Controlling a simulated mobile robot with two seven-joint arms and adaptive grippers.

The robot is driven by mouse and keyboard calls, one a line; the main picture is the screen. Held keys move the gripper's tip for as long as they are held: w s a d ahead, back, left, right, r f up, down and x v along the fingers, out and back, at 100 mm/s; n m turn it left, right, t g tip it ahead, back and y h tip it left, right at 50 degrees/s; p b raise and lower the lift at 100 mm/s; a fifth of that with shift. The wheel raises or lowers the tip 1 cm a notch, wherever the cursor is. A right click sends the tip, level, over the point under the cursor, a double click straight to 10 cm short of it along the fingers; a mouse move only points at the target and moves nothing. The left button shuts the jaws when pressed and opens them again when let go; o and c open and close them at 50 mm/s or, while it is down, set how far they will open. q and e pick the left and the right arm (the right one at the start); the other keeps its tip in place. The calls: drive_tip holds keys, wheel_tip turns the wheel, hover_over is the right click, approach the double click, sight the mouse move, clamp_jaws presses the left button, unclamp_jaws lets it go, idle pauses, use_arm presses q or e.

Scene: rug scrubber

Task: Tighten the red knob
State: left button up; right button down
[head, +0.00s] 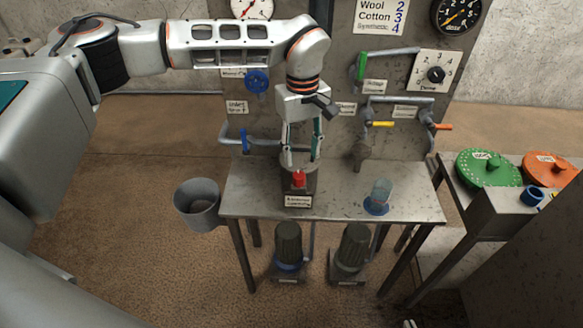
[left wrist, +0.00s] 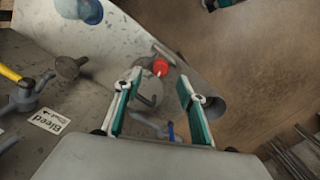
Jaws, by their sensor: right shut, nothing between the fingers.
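The red knob (head: 298,178) sits on a small dark unit with a white label (head: 298,201) at the front of the metal table (head: 245,195). My left gripper (head: 301,161) points down just above and behind the knob, its two fingers spread apart and empty. In the left wrist view the red knob (left wrist: 160,67) shows a little beyond the gap between the open fingertips of my left gripper (left wrist: 159,84). No contact between fingers and knob is visible.
Pipes with a blue wheel (head: 257,81) and coloured levers line the panel behind. A side table holds green (head: 489,170) and orange (head: 550,167) lids.

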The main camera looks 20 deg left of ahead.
sight(299, 174)
use_arm(q)
drive_tip(key=shift+w+a+r, duration=0.1)
drive_tip(key=shift+w+a, duration=0.15)
drive_tip(key=shift+a, duration=0.2)
drive_tip(key=shift+f, duration=0.3)
wheel_tip(299, 174, down, 7)
drive_tip(key=shift+d, duration=0.1)
drive_tip(key=c, duration=1.1)
